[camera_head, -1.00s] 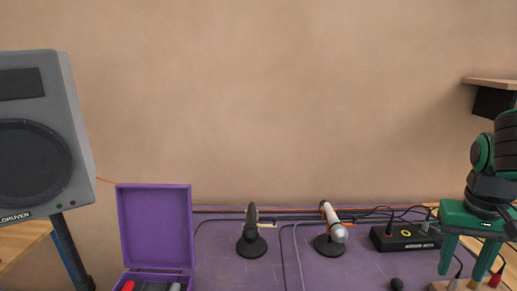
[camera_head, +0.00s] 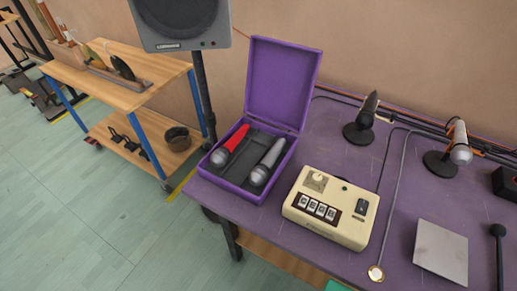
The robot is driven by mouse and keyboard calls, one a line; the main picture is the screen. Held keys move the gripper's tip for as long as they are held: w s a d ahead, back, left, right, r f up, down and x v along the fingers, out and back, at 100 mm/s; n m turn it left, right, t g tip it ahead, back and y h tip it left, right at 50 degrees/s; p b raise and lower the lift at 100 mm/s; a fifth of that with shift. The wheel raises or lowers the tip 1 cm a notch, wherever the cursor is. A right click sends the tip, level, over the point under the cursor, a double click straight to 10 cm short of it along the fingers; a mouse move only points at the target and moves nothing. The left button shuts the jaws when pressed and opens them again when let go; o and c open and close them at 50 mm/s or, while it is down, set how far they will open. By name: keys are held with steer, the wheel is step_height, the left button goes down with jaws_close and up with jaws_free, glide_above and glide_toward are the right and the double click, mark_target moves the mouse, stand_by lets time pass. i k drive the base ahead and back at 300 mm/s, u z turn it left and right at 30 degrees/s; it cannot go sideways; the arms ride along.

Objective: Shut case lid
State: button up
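The purple case sits at the left end of the purple table, its open tray (camera_head: 273,182) facing up. Its lid (camera_head: 284,84) stands open, nearly upright at the back edge. Inside lie a red microphone (camera_head: 234,141) and a grey microphone (camera_head: 268,162), both below the tray's rim or close to it. Only a small green piece, which looks like part of my gripper (camera_head: 337,286), shows at the bottom edge, in front of the table. Its fingers are out of the picture, so its opening is hidden. Nothing touches the lid.
A cream drum machine (camera_head: 331,207) stands right of the case. A grey speaker (camera_head: 184,18) on a pole is behind left. Two stand microphones (camera_head: 362,118) (camera_head: 457,143), a grey plate (camera_head: 441,251) and cables lie to the right. A wooden shelf (camera_head: 140,75) is at left.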

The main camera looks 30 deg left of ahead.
mark_target(282, 75)
steer(key=u, duration=0.35)
steer(key=k, duration=1.05)
steer(key=u, duration=0.95)
steer(key=i, duration=1.1)
steer(key=z, duration=0.55)
